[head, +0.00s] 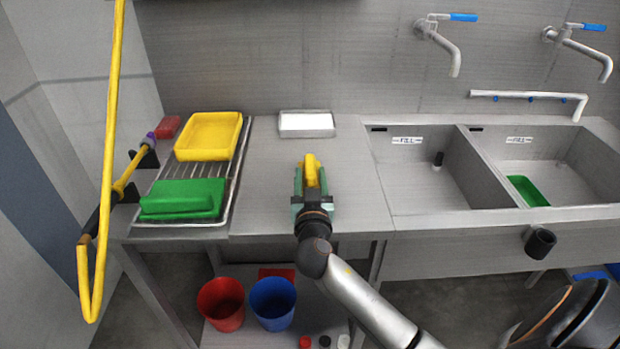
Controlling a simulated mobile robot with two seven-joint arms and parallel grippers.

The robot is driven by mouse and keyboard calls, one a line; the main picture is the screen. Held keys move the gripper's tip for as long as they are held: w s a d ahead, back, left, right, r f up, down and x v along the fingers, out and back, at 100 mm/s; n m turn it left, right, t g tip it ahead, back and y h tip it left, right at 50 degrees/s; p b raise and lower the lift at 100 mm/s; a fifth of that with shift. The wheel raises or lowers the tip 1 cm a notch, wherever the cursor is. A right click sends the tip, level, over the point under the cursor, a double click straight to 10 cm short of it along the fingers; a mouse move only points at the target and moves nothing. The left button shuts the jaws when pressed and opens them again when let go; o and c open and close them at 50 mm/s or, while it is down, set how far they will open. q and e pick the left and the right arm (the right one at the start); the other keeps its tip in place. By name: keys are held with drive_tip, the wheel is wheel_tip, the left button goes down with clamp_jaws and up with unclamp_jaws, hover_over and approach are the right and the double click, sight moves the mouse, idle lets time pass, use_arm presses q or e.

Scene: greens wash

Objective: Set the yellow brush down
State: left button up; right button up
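The yellow brush (311,168) is between the green-tipped fingers of my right gripper (312,181), over the bare steel counter left of the sinks. The fingers appear closed on it from both sides. The gripper hides the brush's near part. I cannot tell whether the brush touches the counter. My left gripper is not in view.
A wire rack (233,187) at left holds a yellow tray (208,136) and green trays (183,198). A white-topped container (306,124) stands at the counter's back. Two sink basins (428,170) lie right. Bare counter (265,190) surrounds the gripper. A yellow hose (108,150) hangs left.

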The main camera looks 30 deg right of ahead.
clamp_jaws()
drive_tip(key=shift+d+r, duration=0.1)
drive_tip(key=shift+r, duration=0.1)
idle(0.5)
